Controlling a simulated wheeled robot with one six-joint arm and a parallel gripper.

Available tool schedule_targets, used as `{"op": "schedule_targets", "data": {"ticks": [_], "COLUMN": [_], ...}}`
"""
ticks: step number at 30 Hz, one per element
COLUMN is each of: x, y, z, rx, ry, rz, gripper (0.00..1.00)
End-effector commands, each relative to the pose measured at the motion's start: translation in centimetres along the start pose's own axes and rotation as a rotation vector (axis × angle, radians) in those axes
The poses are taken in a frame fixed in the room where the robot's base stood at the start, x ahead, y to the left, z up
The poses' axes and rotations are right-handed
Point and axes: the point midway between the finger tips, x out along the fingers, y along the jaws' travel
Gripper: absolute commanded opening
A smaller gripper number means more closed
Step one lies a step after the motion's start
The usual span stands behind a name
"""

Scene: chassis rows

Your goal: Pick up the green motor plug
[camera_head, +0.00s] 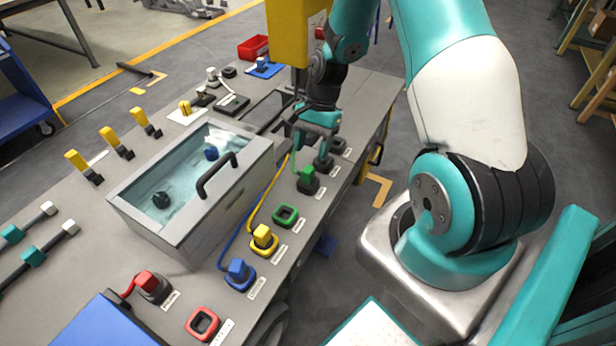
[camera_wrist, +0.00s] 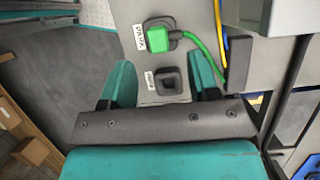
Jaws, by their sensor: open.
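The green motor plug (camera_head: 307,174) sits in a black holder (camera_head: 309,188) along the right side of the workbench. It also shows at the top of the wrist view (camera_wrist: 158,39), with a green cable running off to the right. My gripper (camera_head: 316,135) is open and empty, pointing down at the bench just beyond the plug. In the wrist view its two teal fingers (camera_wrist: 164,84) stand either side of an empty black socket (camera_wrist: 170,81), apart from the plug. An empty green-rimmed socket (camera_head: 286,215) lies on the near side of the plug.
Yellow (camera_head: 263,238), blue (camera_head: 239,272) and red (camera_head: 147,281) plugs stand nearer along the bench. A metal tank with a handled wall (camera_head: 216,176) stands left of the row. A yellow cable (camera_head: 266,198) runs close by. Floor lies open beyond the bench's right edge.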

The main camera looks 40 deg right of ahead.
Motion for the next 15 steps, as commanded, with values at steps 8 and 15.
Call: {"op": "schedule_targets", "data": {"ticks": [8,15], "x": [2.4,6.0], "y": [0.1,0.4], "z": [0.0,-0.3], "rx": [-0.002,-0.002], "ry": [-0.002,-0.002], "rz": [0.002,0.003], "gripper": [0.55,0.55]}}
